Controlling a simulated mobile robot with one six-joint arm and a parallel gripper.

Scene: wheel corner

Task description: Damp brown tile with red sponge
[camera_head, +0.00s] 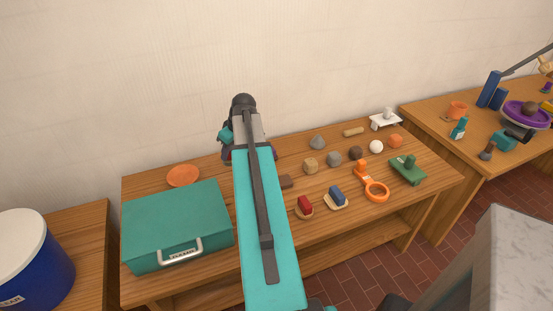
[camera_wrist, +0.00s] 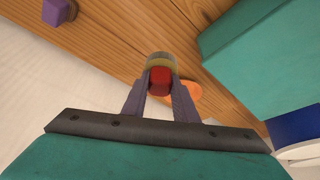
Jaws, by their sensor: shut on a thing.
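My gripper (camera_wrist: 159,84) is shut on a red piece with a pale yellowish-grey part at its far end, apparently the red sponge (camera_wrist: 160,76). It is over the back of the wooden table, near the wall. In the head view my arm hides most of the gripper and what it holds. A flat brown piece, apparently the brown tile (camera_head: 286,181), lies on the table just right of my arm, and the arm may cover part of it. I cannot make it out in the wrist view.
A teal case (camera_head: 178,225) and an orange disc (camera_head: 183,175) are left of my arm. A red block on a tan base (camera_head: 305,205), a blue one (camera_head: 337,195), several stones and an orange tool (camera_head: 376,190) stand to the right. A purple block (camera_wrist: 58,11) shows in the wrist view.

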